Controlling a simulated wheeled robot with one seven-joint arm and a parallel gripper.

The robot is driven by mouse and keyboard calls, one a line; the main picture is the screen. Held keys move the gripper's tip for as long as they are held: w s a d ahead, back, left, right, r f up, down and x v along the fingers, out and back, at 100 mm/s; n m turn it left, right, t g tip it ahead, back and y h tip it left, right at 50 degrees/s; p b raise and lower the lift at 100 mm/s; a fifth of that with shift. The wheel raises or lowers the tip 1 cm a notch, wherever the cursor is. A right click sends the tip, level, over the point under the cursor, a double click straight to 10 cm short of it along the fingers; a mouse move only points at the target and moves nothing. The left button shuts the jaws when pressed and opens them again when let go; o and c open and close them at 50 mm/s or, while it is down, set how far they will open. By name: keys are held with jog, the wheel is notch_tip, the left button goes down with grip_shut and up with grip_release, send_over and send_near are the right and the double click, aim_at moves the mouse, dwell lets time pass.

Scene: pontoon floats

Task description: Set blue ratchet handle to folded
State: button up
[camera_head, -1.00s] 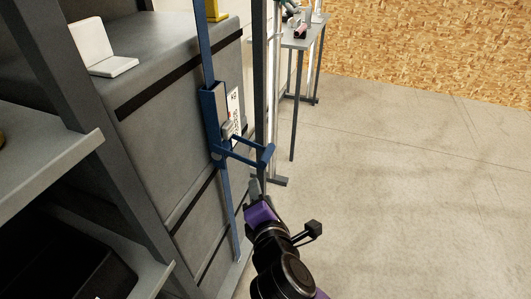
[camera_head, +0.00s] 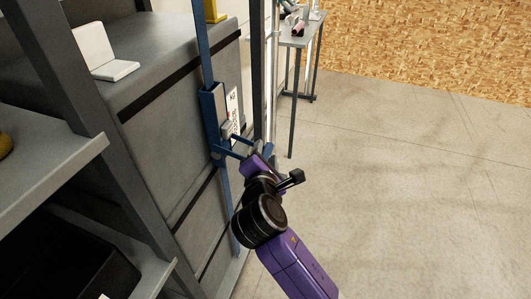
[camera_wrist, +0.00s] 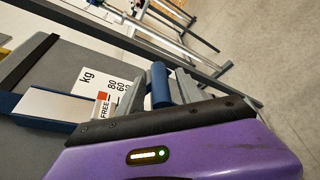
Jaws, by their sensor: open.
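The blue ratchet handle (camera_head: 237,152) sticks out to the right from the blue ratchet body (camera_head: 211,112) on the strap down the grey block's front. My gripper (camera_head: 250,158) is at the handle's outer end and hides much of it in the head view. In the wrist view the handle's round cross bar (camera_wrist: 160,86) lies between the two grey fingers of my gripper (camera_wrist: 158,88). The fingers are open, one on each side of the bar. Whether either finger touches the bar I cannot tell.
A label with "kg" and "FREE" (camera_wrist: 97,92) is beside the ratchet. A dark upright post (camera_head: 258,70) stands close to the right of the handle. Grey shelving (camera_head: 110,160) fills the left. The floor (camera_head: 400,190) at right is clear.

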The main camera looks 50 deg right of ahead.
jog(key=shift+w+d, duration=0.1)
jog(key=shift+d, duration=0.05)
jog(key=c, duration=0.9)
grip_shut()
jog(key=shift+w+r, duration=0.1)
jog(key=shift+r, duration=0.05)
dwell(0.3)
